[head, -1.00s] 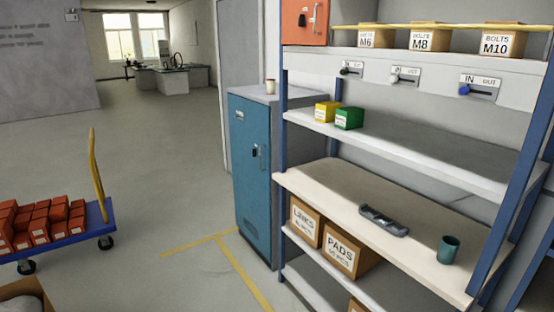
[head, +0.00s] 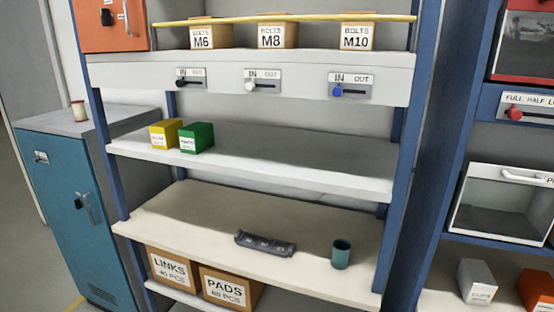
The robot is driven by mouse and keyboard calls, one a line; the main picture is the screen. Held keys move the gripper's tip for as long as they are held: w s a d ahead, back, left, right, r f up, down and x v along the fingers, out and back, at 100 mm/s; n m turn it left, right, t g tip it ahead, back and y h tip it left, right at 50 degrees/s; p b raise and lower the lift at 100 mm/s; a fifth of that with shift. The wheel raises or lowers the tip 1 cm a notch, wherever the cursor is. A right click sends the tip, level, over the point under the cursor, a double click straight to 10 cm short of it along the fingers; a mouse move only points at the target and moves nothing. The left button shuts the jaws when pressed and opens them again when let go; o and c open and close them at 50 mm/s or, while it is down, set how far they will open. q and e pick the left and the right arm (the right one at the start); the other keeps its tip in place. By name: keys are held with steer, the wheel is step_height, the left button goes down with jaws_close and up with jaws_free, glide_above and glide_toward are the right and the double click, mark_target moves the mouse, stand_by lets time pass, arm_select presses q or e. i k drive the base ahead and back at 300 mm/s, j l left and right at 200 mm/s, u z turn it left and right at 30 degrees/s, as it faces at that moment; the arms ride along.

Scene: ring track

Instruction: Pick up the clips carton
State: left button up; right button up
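A grey carton (head: 478,280) stands at the lower right of the head view, on a pale shelf of the right-hand rack. Its small white label seems to read CLIPS, though the print is blurred. An orange-red carton (head: 537,290) stands to its right, cut off by the picture edge. Neither of my grippers is in view.
A blue post (head: 445,150) separates the racks. Above the grey carton is a clear-fronted bin (head: 505,203) with a white handle. The left rack holds yellow (head: 163,134) and green (head: 197,138) cartons, a dark tray (head: 265,244) and a teal cup (head: 341,254).

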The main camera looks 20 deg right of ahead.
mark_target(477, 285)
steer(key=i+j+z, duration=0.2)
steer(key=z, duration=0.2)
steer(key=i+j+z, duration=0.15)
steer(key=z, duration=0.2)
steer(key=i+j+z, duration=0.15)
steer(key=j+z, duration=0.25)
